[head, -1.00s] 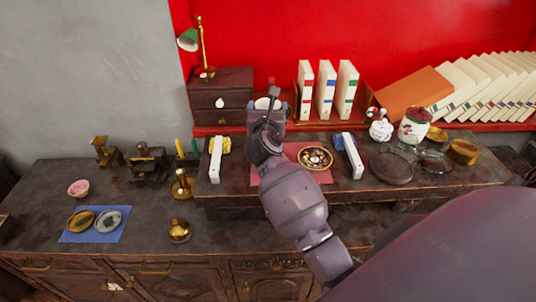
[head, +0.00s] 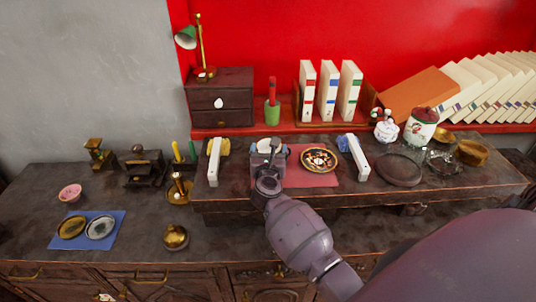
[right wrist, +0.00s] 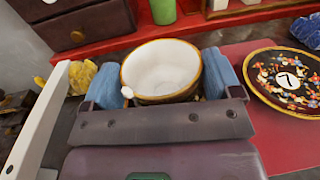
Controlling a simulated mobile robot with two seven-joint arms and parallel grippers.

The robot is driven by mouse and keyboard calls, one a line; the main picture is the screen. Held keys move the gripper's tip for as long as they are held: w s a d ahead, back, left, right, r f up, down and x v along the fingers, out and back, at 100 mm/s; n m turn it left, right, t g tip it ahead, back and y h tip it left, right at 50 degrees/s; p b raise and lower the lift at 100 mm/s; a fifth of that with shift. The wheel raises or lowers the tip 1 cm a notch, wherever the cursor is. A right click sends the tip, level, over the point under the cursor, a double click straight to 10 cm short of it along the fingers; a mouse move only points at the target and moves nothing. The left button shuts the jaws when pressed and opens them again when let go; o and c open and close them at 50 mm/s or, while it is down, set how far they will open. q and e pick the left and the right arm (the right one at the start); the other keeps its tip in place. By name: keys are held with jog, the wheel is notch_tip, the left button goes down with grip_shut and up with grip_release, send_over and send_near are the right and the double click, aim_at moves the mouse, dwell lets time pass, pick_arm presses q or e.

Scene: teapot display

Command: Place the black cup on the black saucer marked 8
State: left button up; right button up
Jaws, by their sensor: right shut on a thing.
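My right gripper (head: 267,150) is shut on a cup (right wrist: 161,68) with a white inside and a gold rim. It also shows in the head view (head: 268,144), at the left part of the red mat. The blue finger pads (right wrist: 219,77) press on its two sides. Its outer wall is mostly hidden, and I cannot tell whether its base touches anything below. A dark saucer (head: 319,160) with a gold rim and coloured flowers lies on the mat, right of the cup. It carries a white number disc (right wrist: 287,79), which I cannot read surely. My left gripper is out of view.
The red mat (head: 303,178) lies on a raised dark shelf between two white bars (head: 214,162) and (head: 358,158). Behind stand a drawer box (head: 220,100), a green holder (head: 272,114) and upright books (head: 328,90). A jar (head: 420,127) and glass dishes are at right.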

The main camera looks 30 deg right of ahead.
jog(key=shift+f, duration=0.15)
jog(key=shift+f, duration=0.25)
jog(key=o, duration=0.8)
jog(key=shift+r, duration=0.1)
